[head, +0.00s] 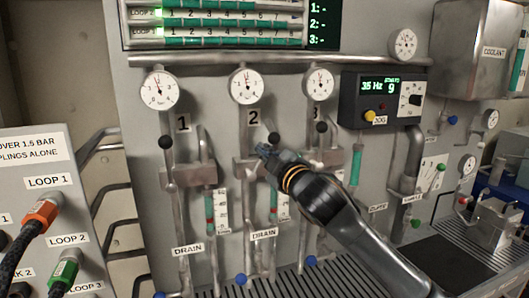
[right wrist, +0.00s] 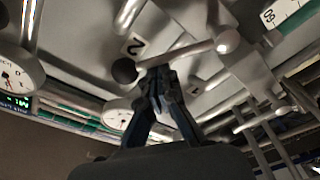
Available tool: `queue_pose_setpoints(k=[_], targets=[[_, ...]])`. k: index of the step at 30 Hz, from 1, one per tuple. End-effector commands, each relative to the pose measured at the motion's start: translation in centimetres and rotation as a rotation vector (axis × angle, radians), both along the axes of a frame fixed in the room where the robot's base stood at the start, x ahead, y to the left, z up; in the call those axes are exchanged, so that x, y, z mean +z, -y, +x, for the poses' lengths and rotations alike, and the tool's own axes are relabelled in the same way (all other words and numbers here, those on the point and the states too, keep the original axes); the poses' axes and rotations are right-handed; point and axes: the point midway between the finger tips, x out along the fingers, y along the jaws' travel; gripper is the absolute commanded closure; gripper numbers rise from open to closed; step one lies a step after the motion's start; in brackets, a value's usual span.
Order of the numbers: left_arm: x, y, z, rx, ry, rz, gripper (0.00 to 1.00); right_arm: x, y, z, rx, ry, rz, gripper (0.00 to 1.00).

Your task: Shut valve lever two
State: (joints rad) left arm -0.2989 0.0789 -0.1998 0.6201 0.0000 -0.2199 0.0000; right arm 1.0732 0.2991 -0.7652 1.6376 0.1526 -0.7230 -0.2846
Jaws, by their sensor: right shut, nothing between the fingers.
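Valve two is in the middle column of the grey panel, under the number 2 label (head: 252,118). A black ball knob (head: 274,138) stands there at the upper right of the valve body. My right gripper (head: 262,152) is shut and empty, its tips just below and left of that knob. In the right wrist view the shut fingertips (right wrist: 157,76) are close beside a black knob (right wrist: 124,70) and a metal rod with a pale ball end (right wrist: 228,42); I cannot tell whether they touch. The gripper partly hides the valve body. My left gripper is not in view.
Valve one with its black knob (head: 166,142) is to the left; valve three's knob (head: 322,127) is close on the right. Gauges (head: 247,86) hang above. A control box (head: 383,100) is at upper right. Hose couplings (head: 42,212) are at far left.

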Motion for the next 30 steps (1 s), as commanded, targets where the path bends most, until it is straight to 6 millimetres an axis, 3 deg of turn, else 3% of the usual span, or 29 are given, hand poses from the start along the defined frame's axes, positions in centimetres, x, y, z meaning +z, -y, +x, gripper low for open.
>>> queue_pose_setpoints(k=[20, 30], targets=[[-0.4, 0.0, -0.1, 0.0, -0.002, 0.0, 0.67, -0.4, 0.6, 0.2, -0.001, -0.027, 0.082, 1.0], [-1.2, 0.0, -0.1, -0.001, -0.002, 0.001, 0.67, -1.6, 1.9, 0.7, 0.0, -0.102, 0.303, 1.0]])
